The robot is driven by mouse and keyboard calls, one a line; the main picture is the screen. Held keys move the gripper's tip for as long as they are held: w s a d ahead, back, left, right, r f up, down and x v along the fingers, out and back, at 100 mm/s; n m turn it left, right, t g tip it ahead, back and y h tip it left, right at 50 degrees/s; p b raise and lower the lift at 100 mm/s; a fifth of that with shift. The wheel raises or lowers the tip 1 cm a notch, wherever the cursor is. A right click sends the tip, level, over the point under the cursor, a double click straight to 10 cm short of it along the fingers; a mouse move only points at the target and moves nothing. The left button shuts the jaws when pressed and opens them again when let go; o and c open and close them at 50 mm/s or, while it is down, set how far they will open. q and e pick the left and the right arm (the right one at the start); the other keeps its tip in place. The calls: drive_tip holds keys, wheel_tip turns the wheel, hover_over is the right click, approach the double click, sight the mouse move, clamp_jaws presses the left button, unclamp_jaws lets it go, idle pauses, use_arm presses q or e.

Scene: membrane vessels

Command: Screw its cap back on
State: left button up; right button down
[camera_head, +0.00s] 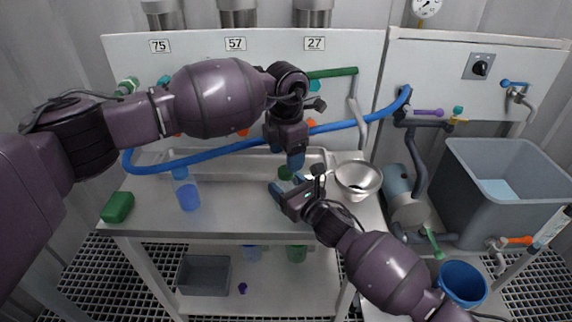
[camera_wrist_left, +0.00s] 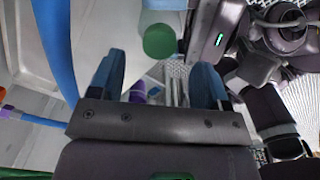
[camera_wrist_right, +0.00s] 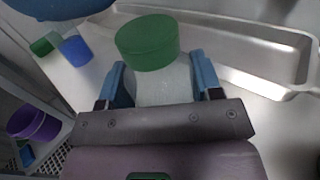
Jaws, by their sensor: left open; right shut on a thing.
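A pale translucent bottle (camera_wrist_right: 165,88) stands between the fingers of my right gripper (camera_wrist_right: 160,78), which is shut on it. A green cap (camera_wrist_right: 147,42) sits on top of the bottle; whether it is threaded on, I cannot tell. The cap also shows in the head view (camera_head: 285,173), above the bench. My left gripper (camera_head: 296,165) is open and empty, pointing down just above the cap. In the left wrist view the cap (camera_wrist_left: 160,41) shows beyond the open fingers, apart from them. Most of the bottle is hidden by the right gripper in the head view.
A blue bottle (camera_head: 188,196) and a green block (camera_head: 117,207) stand on the left of the bench. A metal tray (camera_head: 240,172) lies behind and a metal bowl (camera_head: 358,180) is right of my grippers. A blue pipe (camera_head: 215,151) crosses behind. The bench's front middle is clear.

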use_arm(q)
wheel_tip(320, 180, up, 8)
drive_tip(key=shift+f, duration=0.15)
idle(0.3)
use_arm(e)
drive_tip(key=shift+c, duration=1)
unclamp_jaws()
drive_tip(key=shift+s+d, duration=0.4)
drive_tip(key=shift+s, duration=0.05)
drive_tip(key=p+v, duration=0.2)
drive_tip(key=v, duration=0.6)
use_arm(q)
drive_tip(key=shift+t, duration=0.4)
drive_tip(key=r, duration=0.6)
drive_tip(key=shift+s, duration=0.3)
use_arm(e)
drive_tip(key=shift+v, duration=0.85)
